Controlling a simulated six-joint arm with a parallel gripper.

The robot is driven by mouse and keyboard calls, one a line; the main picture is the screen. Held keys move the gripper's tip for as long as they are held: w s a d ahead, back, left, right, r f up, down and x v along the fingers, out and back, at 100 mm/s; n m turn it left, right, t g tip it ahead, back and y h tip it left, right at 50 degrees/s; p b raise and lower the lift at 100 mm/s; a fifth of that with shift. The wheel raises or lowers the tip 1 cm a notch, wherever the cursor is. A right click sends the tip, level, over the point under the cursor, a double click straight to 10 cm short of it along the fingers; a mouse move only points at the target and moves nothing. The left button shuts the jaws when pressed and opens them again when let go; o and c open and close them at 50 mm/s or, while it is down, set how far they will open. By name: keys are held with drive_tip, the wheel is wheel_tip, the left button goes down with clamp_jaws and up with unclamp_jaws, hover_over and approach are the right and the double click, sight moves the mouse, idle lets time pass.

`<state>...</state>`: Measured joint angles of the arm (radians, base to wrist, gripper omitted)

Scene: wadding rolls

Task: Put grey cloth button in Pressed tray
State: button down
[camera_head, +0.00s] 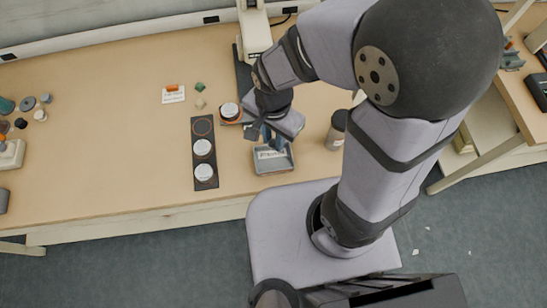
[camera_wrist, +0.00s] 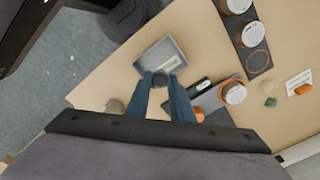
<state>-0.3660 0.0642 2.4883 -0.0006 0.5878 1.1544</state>
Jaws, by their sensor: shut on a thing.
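The Pressed tray (camera_head: 287,166) is a shallow grey tray with a white label on the table, below my gripper. It also shows in the wrist view (camera_wrist: 175,47). My gripper (camera_head: 272,141) is over the tray's back edge in the head view. In the wrist view my blue fingers (camera_wrist: 160,80) are shut on a small dark grey round thing, the grey cloth button (camera_wrist: 160,77). It looks held above the tray's near edge; its exact height is hard to tell. The head view hides the button behind the fingers.
A black strip (camera_head: 206,160) with white-topped rolls and one empty orange ring lies left of the tray. Another white-topped roll (camera_head: 230,110) stands behind it. A grey jar (camera_head: 337,130) stands to the right. A label card (camera_head: 173,94) and a green piece (camera_head: 199,87) lie farther back.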

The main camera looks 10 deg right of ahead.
sight(273, 160)
drive_tip(key=shift+f, duration=5.05)
drive_tip(key=shift+f+b, duration=0.1)
drive_tip(key=shift+b, duration=0.2)
drive_tip(key=c, duration=1.6)
unclamp_jaws()
drive_tip(key=shift+o, duration=0.2)
wheel_tip(273, 160, up, 12)
drive_tip(key=shift+r, duration=0.15)
